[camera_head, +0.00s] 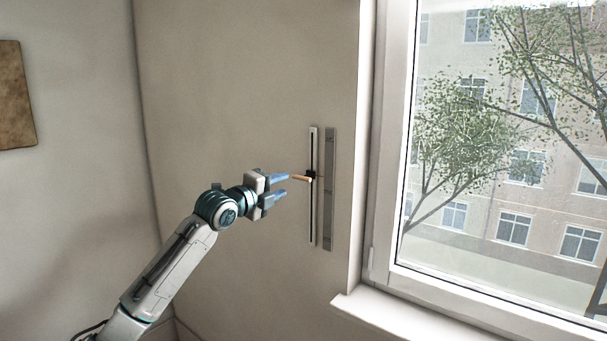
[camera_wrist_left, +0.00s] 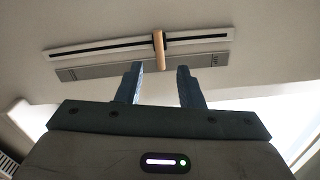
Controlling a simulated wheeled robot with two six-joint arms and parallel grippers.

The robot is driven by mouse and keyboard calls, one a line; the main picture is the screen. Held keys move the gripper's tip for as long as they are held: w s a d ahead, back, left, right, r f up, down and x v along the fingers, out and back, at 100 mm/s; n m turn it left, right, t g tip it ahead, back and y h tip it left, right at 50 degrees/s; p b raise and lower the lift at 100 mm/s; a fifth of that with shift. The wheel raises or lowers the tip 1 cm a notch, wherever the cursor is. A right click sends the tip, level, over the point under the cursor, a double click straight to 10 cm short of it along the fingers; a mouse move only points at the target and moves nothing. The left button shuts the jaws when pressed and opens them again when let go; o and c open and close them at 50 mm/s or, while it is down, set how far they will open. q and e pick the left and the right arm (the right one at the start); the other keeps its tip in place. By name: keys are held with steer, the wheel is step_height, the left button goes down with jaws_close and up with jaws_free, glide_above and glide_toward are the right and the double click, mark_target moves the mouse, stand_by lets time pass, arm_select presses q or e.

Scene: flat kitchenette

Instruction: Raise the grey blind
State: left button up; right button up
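A wooden peg handle (camera_head: 301,178) sticks out from a black slider (camera_head: 312,175) on a white upright track (camera_head: 313,215) with a dark slot. The slider is a little above the track's middle. A grey strip (camera_head: 330,215) with small markings runs beside the track on the wall. My left gripper (camera_head: 284,185) is open and empty, just in front of the handle. In the left wrist view, the handle (camera_wrist_left: 159,48) shows beyond the gap between the fingers (camera_wrist_left: 160,69), apart from both. The grey blind itself is not seen. My right gripper is out of view.
A white-framed window (camera_head: 382,150) stands right of the track, its visible glass uncovered. A white sill (camera_head: 400,318) juts out below it. A brown panel (camera_head: 15,95) hangs on the left wall. The wall around the track is bare.

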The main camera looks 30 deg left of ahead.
mark_target(300, 178)
arm_select(q)
steer(key=w+p, duration=0.1)
steer(key=w, duration=0.2)
steer(key=w+p, duration=0.2)
steer(key=w, duration=0.1)
steer(key=w+d+p, duration=0.1)
steer(key=w, duration=0.2)
steer(key=shift+r+p, duration=0.1)
steer(key=shift+p, duration=0.3)
steer(key=shift+w+d, duration=0.1)
steer(key=shift+w, duration=0.45)
steer(key=shift+w+f, duration=0.1)
steer(key=shift+f, duration=0.1)
steer(key=shift+c, duration=0.4)
jaws_close()
